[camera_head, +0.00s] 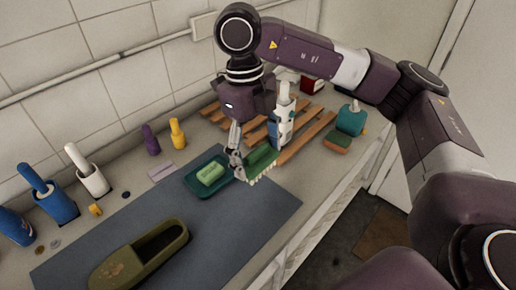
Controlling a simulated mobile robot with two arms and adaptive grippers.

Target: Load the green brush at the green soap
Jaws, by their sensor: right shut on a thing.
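The green brush (262,158) has pale bristles along its lower edge. My right gripper (240,168) is shut on the brush and holds it just right of the soap dish, with the bristles facing down. The green soap (210,172) is a light green bar with lettering, lying in a dark teal dish (194,187). The brush and the soap are apart in the picture. Part of the brush is hidden behind my gripper. My left gripper is out of view.
A grey-blue mat (215,235) covers the front counter, with an olive shoe (140,257) on it. A wooden slat rack (308,137), teal bottle (351,120) and sponge (337,144) are at right. Purple (151,141) and yellow (177,133) bottles stand near the tiled wall.

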